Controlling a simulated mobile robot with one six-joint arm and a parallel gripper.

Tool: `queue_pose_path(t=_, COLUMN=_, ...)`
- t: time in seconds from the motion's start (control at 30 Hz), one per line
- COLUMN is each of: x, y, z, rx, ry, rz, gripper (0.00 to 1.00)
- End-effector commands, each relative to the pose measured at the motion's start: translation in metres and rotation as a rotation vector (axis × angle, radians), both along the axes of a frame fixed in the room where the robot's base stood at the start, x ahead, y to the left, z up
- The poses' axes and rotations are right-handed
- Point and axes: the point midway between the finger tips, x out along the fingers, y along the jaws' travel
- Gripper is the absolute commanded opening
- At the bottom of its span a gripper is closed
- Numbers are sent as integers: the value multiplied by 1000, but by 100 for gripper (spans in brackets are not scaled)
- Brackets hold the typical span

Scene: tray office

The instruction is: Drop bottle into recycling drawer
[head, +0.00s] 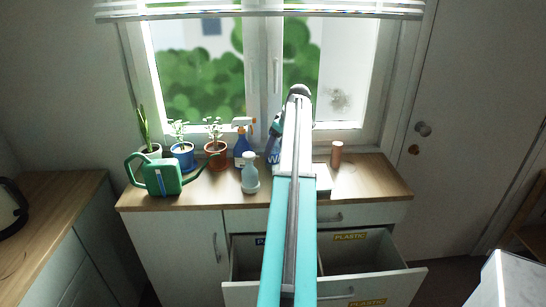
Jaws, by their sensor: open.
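The drawer (358,287) under the counter is pulled out. Its right compartment has a yellow PLASTIC label (350,237); a blue label starting with P (261,240) marks the left one. On the counter stand a pale bottle (250,178), a blue spray bottle (242,151) and a blue container with a white W (272,156), partly behind my arm. I cannot tell which bottle the task means. My arm reaches up the middle toward the window, and my gripper is hidden behind it.
A green watering can (162,177) and several potted plants stand on the counter's left. A small brown cylinder (337,153) is at right. The wooden counter (375,180) is clear at its right end. A closed door (468,130) is at right.

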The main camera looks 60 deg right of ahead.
Motion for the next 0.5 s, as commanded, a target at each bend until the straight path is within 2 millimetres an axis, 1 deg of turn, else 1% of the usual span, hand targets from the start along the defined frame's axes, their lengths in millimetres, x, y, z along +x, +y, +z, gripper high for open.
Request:
queue_pose_path(t=0.3, x=10, y=0, z=-30, rx=1, ry=1, rz=-1, gripper=68)
queue_pose_path(t=0.5, x=13, y=0, z=-36, rx=-1, ry=0, rz=-1, gripper=68)
